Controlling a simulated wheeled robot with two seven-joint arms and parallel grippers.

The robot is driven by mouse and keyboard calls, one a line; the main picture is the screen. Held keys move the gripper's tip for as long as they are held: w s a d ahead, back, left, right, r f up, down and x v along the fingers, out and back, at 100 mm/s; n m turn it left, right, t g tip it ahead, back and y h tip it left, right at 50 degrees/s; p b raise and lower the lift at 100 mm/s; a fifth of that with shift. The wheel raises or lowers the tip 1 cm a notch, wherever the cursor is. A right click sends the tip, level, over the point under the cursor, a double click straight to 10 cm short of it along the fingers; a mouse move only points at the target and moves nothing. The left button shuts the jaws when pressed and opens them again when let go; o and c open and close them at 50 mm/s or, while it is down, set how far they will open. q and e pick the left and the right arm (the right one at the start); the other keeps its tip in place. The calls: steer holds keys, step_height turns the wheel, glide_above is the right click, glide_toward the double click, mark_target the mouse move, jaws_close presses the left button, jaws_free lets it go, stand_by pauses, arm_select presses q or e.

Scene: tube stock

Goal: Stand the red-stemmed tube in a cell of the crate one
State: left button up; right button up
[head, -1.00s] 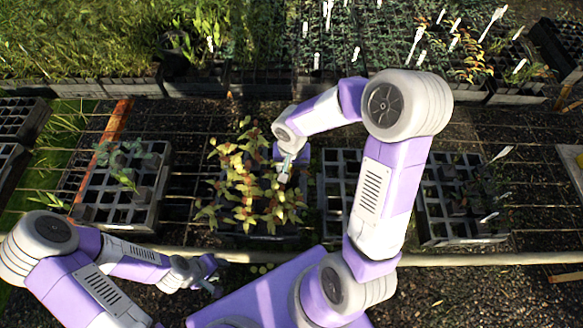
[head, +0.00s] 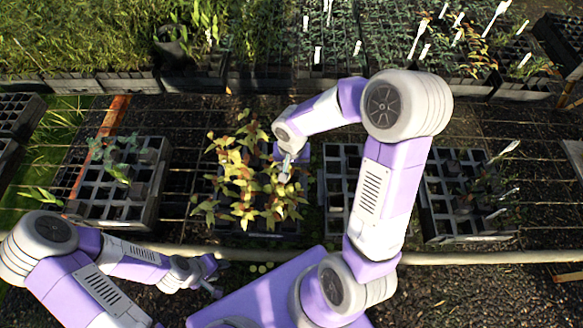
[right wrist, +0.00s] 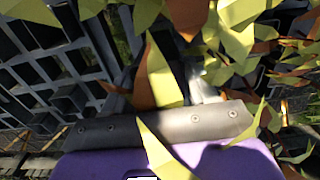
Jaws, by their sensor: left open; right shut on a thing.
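Yellow-green plants with reddish stems and leaves (head: 245,185) crowd together in the middle, over a dark crate mostly hidden beneath them. My right gripper (head: 287,168) is at their right edge, shut on what seems to be the red-stemmed tube. In the right wrist view, leaves (right wrist: 163,75) hang across the jaws (right wrist: 165,95), so the tube's body and its base are hidden. A grey crate (head: 340,185) with open cells stands just right of my right gripper, partly behind my arm. Its number cannot be read. My left gripper (head: 212,280) is open and empty at the lower left.
A grey crate (head: 110,205) with a few plants stands at left, and another (head: 465,235) with plants and white labels at right. A pale pipe (head: 450,257) runs along the front. Dense planted trays (head: 260,85) line the back.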

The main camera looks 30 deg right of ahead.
mark_target(292, 182)
steer(key=shift+f+b, duration=3)
steer(key=shift+f, duration=0.1)
steer(key=shift+f, duration=0.1)
steer(key=shift+s+f+b, duration=0.2)
steer(key=shift+f+b, duration=0.05)
steer(key=shift+b, duration=0.15)
steer(key=o, duration=1.6)
steer(key=shift+s+f, duration=0.1)
steer(key=shift+s, duration=0.05)
steer(key=r+p, duration=0.2)
steer(key=r, duration=0.5)
steer(key=shift+w+r, duration=0.1)
steer(key=shift+w, duration=0.1)
steer(key=shift+d+r, duration=0.1)
steer(key=shift+r, duration=0.45)
